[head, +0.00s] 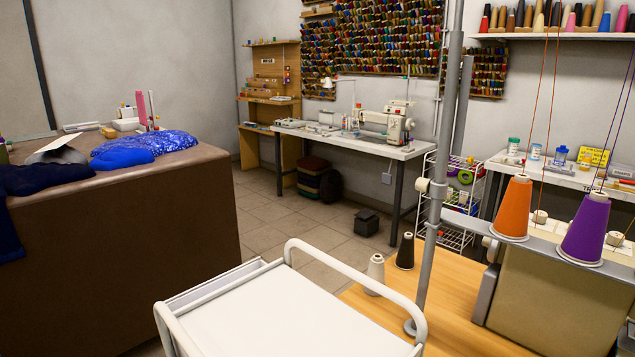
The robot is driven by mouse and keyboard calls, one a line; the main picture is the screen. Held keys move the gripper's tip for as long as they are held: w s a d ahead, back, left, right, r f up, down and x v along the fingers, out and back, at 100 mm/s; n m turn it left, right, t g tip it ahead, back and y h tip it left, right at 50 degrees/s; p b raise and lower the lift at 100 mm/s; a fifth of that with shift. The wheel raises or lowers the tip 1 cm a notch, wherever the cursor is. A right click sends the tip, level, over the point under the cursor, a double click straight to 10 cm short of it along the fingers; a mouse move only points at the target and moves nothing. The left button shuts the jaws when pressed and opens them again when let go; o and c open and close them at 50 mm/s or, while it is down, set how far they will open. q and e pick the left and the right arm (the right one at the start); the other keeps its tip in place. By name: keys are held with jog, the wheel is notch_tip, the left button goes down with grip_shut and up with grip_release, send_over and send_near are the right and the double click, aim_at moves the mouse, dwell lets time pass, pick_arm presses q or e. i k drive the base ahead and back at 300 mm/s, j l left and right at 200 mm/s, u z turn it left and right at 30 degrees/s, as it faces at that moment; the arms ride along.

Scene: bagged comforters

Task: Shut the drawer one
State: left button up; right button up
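A white cart (285,322) with a curved rail handle (355,274) stands at the bottom centre. A narrow pale edge (218,283) sticks out along its far left side; it looks like the top of a drawer pulled partly out, but most of it is hidden behind the cart top. I cannot see a drawer front, a drawer handle or any number label. Neither of my grippers is in the head view.
A brown table (125,250) with blue fabric (145,147) stands at left. A wooden table (455,290) with thread cones and a grey post (436,180) stands close at right. A sewing desk (345,143) is at the back. Tiled floor (295,222) lies open between.

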aim_at(185, 299)
jog(key=k+j+z, duration=0.25)
jog(key=j+z, duration=0.25)
jog(key=k+j+z, duration=0.45)
jog(key=i+l, duration=0.05)
jog(key=i, duration=0.05)
